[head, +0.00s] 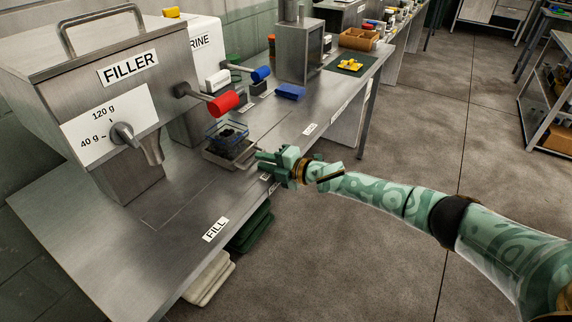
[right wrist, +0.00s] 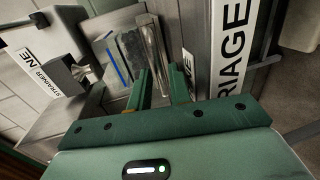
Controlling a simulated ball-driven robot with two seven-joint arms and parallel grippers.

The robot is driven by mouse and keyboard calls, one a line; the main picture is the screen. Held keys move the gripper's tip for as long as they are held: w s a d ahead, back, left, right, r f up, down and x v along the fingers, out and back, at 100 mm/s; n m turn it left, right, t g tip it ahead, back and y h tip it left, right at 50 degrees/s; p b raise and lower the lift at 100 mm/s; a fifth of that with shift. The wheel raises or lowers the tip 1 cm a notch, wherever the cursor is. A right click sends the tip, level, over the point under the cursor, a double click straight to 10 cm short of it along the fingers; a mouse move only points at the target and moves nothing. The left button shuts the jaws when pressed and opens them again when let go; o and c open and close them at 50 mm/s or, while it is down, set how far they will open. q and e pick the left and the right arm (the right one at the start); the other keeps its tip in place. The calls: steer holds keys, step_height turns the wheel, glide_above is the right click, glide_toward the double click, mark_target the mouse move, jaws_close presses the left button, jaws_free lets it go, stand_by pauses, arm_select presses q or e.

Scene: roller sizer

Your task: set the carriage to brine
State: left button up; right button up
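The carriage (head: 226,158) is a low metal tray on the bench below the filler's red-handled lever. A clear blue-rimmed container (head: 228,135) with dark contents sits on it. My right gripper (head: 268,158) is at the bench's front edge, just right of the carriage. In the right wrist view its two green fingers (right wrist: 160,88) stand apart, with a shiny metal bar (right wrist: 150,45) seen between or just beyond them. I cannot tell whether they touch it. A white label reading "RIAGE" (right wrist: 233,40) is close by on the right. My left gripper is not in view.
The filler (head: 125,75) stands left of the carriage, with the brine machine (head: 200,40) behind it. A FILL label (head: 215,229) marks the near bench edge; another label (head: 310,128) lies farther along. A blue block (head: 291,91) and a metal box (head: 300,52) stand farther back.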

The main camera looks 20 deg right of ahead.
steer(key=p+v, duration=0.3)
steer(key=v, duration=1.2)
steer(key=shift+s+d, duration=0.15)
steer(key=shift+s, duration=0.05)
steer(key=d+f+m+h, duration=0.8)
steer(key=d+f+m, duration=0.35)
steer(key=f, duration=0.35)
steer(key=s+f+m+g+h, duration=0.2)
steer(key=s+f+m+g, duration=0.3)
steer(key=s+f, duration=1.15)
steer(key=s+a+f+m+g, duration=0.1)
steer(key=s+a+f, duration=0.3)
steer(key=s, duration=0.8)
steer(key=s+a+f+m+g, duration=0.2)
steer(key=s+a+f, duration=0.3)
steer(key=s, duration=0.7)
steer(key=s+a+f+m+g, duration=0.2)
steer(key=s+a+f+g, duration=0.2)
steer(key=s, duration=0.8)
steer(key=shift+s+a+f+y, duration=0.15)
steer(key=shift+s+a+y, duration=0.25)
steer(key=shift+a, duration=0.45)
